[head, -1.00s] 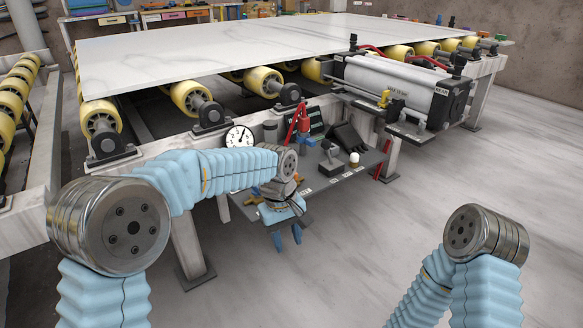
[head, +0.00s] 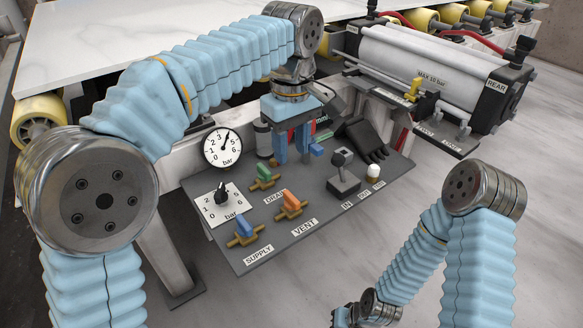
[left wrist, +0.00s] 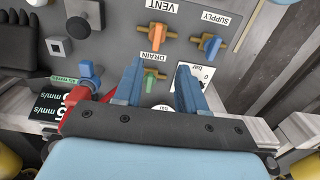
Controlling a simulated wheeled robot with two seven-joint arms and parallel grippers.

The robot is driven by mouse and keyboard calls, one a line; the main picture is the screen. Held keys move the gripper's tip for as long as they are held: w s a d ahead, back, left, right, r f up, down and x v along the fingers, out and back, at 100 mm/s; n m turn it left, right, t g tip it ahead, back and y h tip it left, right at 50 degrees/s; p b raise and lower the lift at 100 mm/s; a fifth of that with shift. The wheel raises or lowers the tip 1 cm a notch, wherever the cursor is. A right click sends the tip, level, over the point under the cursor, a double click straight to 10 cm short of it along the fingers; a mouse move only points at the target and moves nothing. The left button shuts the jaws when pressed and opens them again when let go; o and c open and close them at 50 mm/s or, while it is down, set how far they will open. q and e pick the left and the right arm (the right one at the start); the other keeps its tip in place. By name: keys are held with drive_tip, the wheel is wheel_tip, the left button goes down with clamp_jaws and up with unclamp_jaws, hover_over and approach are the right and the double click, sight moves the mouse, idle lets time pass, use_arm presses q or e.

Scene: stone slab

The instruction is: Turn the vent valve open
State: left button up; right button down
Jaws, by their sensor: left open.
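The vent valve (head: 292,202) has an orange handle on a brass body, behind the VENT label on the grey panel. Its handle appears to lie across the body. It also shows near the top of the left wrist view (left wrist: 157,31). My left gripper (head: 293,156) is open and empty, pointing down above the back part of the panel, apart from the vent valve. In the left wrist view, the green drain valve (left wrist: 150,77) appears between the fingers, and the vent valve lies beyond the fingertips. My right gripper (head: 345,315) is partly cut off at the bottom edge.
The blue supply valve (head: 243,232) is left of the vent valve. A pressure gauge (head: 222,147), a regulator dial (head: 221,201), a joystick (head: 343,170) and a black glove (head: 368,140) surround it. A large cylinder (head: 420,70) stands at the back right.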

sight(291, 196)
use_arm(q)
drive_tip(key=f+b, duration=0.1)
drive_tip(key=f, duration=0.3)
drive_tip(key=f+b, duration=0.1)
drive_tip(key=f, duration=0.4)
drive_tip(key=f+b, duration=0.1)
drive_tip(key=f, duration=0.3)
drive_tip(key=shift+w+f, duration=0.35)
drive_tip(key=shift+f, duration=0.05)
use_arm(e)
drive_tip(key=f, duration=0.2)
drive_tip(key=w+d+f, duration=0.1)
drive_tip(key=shift+w+f, duration=0.1)
drive_tip(key=shift+f, duration=0.05)
use_arm(q)
clamp_jaws()
